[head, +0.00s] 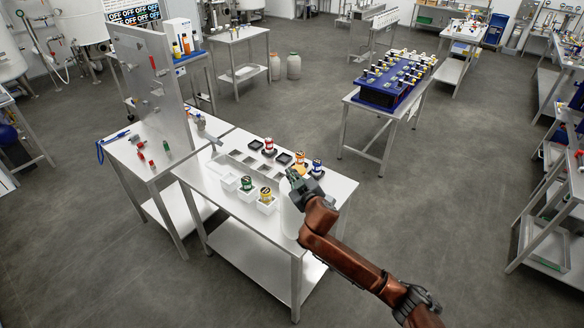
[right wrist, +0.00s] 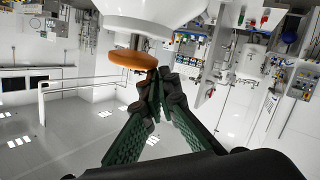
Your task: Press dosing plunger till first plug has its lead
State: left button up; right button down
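A white dosing bottle (head: 291,214) stands at the right part of the near steel table, partly hidden by my right gripper (head: 298,184). In the right wrist view, which is upside down, the white bottle (right wrist: 165,12) has a metal stem and an orange plunger knob (right wrist: 131,60). My right gripper (right wrist: 160,82) has its green fingers together at the tips, close beside the knob. I cannot tell whether they touch it. Nothing shows between the tips. Plug-like pieces with coloured bands stand on the table: green (head: 246,183), yellow (head: 265,194), red (head: 268,146), orange (head: 300,160) and blue (head: 316,168). My left gripper is out of view.
The green and yellow pieces sit in white square cups beside a compartment tray (head: 228,182). A side table (head: 146,160) with small red and green parts and an upright panel (head: 155,85) adjoins on the left. A blue rack (head: 390,88) stands behind. Open floor lies between tables.

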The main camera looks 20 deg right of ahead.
jog(key=shift+f, duration=0.2)
jog(key=s+r+p, duration=0.1)
jog(key=s+r, duration=0.5)
jog(key=s, duration=0.4)
jog(key=shift+a+p, duration=0.4)
jog(key=shift+a, duration=0.05)
dwell(0.3)
